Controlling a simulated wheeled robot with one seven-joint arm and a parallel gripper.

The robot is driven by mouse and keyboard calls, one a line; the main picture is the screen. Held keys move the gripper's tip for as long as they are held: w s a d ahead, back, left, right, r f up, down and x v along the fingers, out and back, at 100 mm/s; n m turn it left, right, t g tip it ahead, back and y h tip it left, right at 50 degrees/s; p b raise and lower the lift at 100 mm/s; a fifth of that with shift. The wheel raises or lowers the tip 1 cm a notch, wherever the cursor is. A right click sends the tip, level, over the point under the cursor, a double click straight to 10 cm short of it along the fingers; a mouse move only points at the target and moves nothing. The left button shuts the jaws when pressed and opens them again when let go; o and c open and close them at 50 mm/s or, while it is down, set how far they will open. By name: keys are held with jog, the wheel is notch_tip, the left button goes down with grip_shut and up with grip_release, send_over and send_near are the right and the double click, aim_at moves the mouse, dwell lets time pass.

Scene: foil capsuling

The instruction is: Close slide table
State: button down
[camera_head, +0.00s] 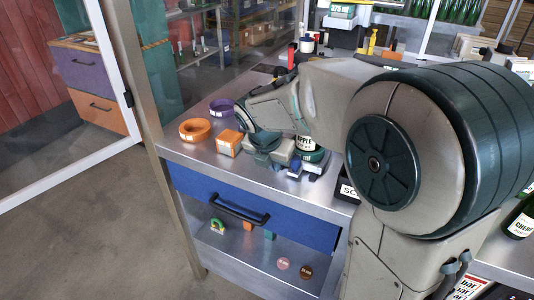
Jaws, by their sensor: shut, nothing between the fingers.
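A bottle with a white label (306,143) stands on the metal workbench, partly hidden by my arm. Around its base is a low dark green and blue-grey fixture (318,163), which may be the slide table; my arm hides much of it, so I cannot tell how far it is slid. My gripper (294,170) is low over the bench, just left of this fixture, shut and empty. Whether it touches the fixture is unclear.
A purple ring (221,108), an orange ring (194,131) and an orange box (229,143) stand left of my gripper. A blue drawer (290,222) with a dark handle is under the bench top. The floor at left is clear.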

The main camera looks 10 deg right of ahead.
jog(key=shift+x, duration=1.05)
jog(key=shift+w+d+r+p, duration=0.15)
jog(key=shift+w+d, duration=0.2)
jog(key=shift+w, duration=0.2)
jog(key=shift+w+d+r+p, duration=0.15)
jog(key=shift+w+d, duration=0.15)
jog(key=shift+w, duration=0.25)
jog(key=shift+w+d+f, duration=0.1)
jog(key=shift+w+d, duration=0.3)
jog(key=shift+w, duration=0.1)
